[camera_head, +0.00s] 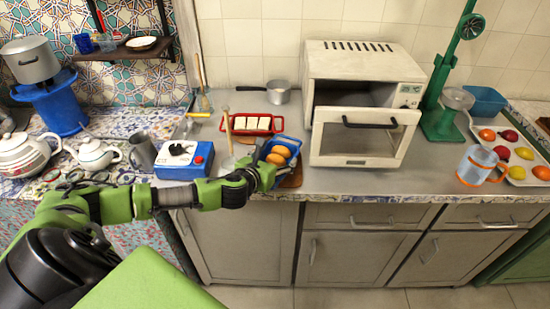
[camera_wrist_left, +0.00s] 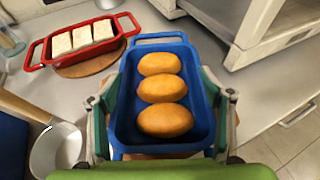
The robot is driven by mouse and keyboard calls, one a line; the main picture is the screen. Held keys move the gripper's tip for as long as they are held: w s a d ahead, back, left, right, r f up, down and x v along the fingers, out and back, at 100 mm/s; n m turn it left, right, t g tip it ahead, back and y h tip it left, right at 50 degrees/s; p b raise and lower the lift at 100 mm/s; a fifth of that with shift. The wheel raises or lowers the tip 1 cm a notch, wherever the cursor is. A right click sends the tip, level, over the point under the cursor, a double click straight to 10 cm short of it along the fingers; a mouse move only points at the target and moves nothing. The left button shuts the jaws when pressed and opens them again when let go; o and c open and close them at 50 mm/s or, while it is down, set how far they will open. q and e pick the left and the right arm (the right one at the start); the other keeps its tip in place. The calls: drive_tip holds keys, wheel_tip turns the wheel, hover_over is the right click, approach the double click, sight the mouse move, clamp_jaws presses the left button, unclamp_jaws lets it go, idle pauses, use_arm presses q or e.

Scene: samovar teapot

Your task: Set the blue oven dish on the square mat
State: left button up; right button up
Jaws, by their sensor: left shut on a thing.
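The blue oven dish (camera_head: 290,139) holds three orange-brown rolls and also shows in the left wrist view (camera_wrist_left: 200,100). My left gripper (camera_head: 264,168) is shut on the dish, with its fingers at the dish's two long sides in the left wrist view (camera_wrist_left: 160,112). A brown wooden mat (camera_head: 292,178) shows partly beside and below the dish near the counter's front edge. The dish and gripper hide much of it, so I cannot tell its full shape or whether the dish touches it. My right gripper is not in view.
A red dish (camera_head: 262,125) with white pieces sits behind, on a round wooden mat (camera_wrist_left: 88,66). The white oven (camera_head: 360,135), door ajar, stands close on the right. A blue burner box (camera_head: 184,160) and a pot with a stick (camera_wrist_left: 55,150) are left.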

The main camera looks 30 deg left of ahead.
use_arm(q)
drive_tip(key=shift+f, duration=0.1)
drive_tip(key=o, duration=1.4)
drive_tip(key=shift+r, duration=0.2)
drive_tip(key=b+v, duration=0.1)
drive_tip(key=v, duration=1.1)
drive_tip(key=shift+f, duration=0.1)
